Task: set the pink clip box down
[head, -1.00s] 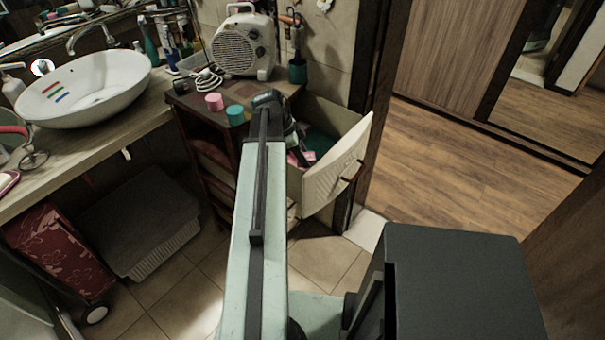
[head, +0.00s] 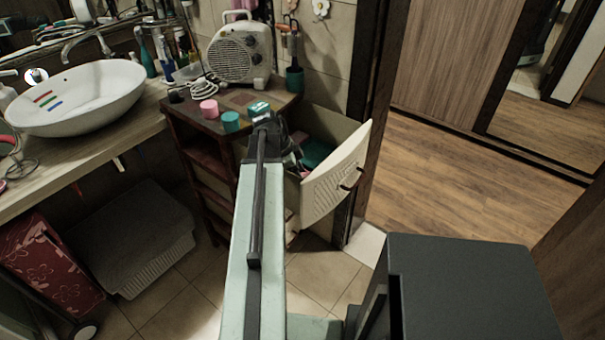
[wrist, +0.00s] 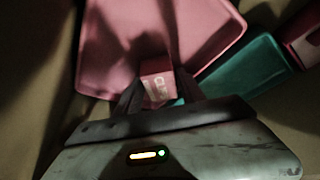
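The pink clip box (wrist: 156,84) shows in the wrist view as a small pink box with pale lettering, between my two fingertips. My gripper (wrist: 157,90) is shut on it, a finger on each side. A larger pink tray (wrist: 110,45) lies below and beyond it; I cannot tell whether the box touches it. In the head view my gripper (head: 276,138) is at the open drawer (head: 325,195) of the dark cabinet, its fingers and the held box hidden behind the arm.
A teal tray (wrist: 238,70) lies beside the pink one, with another pink box (wrist: 306,42) at the right. On the cabinet top stand a pink jar (head: 209,110), a teal jar (head: 230,122), a teal box (head: 258,108) and a fan heater (head: 240,52). A sink (head: 85,98) is left.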

